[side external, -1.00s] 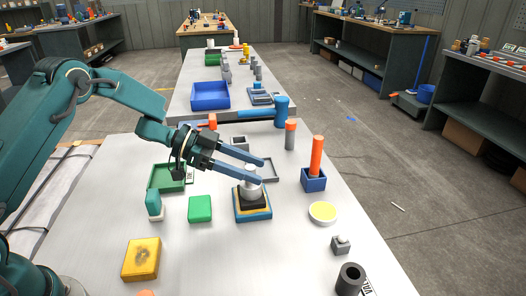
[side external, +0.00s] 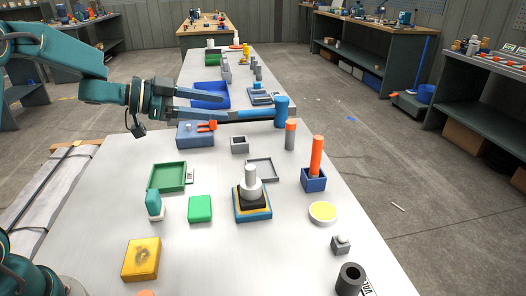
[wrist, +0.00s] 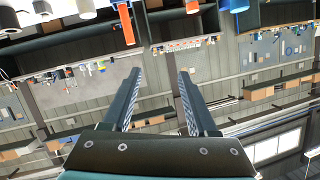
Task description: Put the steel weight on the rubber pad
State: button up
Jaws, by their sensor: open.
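The steel weight (side external: 251,188), a silver cylinder with a narrower top, stands upright on the black rubber pad (side external: 243,203). The pad lies on a yellow and blue square base (side external: 254,218) in the middle of the table. My gripper (side external: 231,107) is open and empty, raised well above and behind the weight, apart from it. In the wrist view both fingers (wrist: 160,74) are spread with nothing between them. The wrist camera looks out across the room, and the weight and pad cannot be made out there.
A green tray (side external: 168,188), a green block (side external: 200,209) and a yellow block (side external: 141,260) are to the left. The front middle is clear.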

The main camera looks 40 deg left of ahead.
jog(key=s+a+r+n+t+y, duration=0.2)
jog(key=s+a+r+n+y, duration=0.2)
jog(key=r+n+y, duration=0.5)
jog(key=s+d+f+g, duration=0.2)
jog(key=s+d+f, duration=0.1)
jog(key=s, duration=0.4)
jog(key=s+d+f+g, duration=0.3)
jog(key=s+f, duration=0.2)
jog(key=s, duration=0.2)
jog(key=s+d+f+n+g+h, duration=0.1)
jog(key=s+d+f+g, duration=0.2)
jog(key=s, duration=0.5)
jog(key=shift+d+f, duration=0.2)
jog(key=shift+f, duration=0.35)
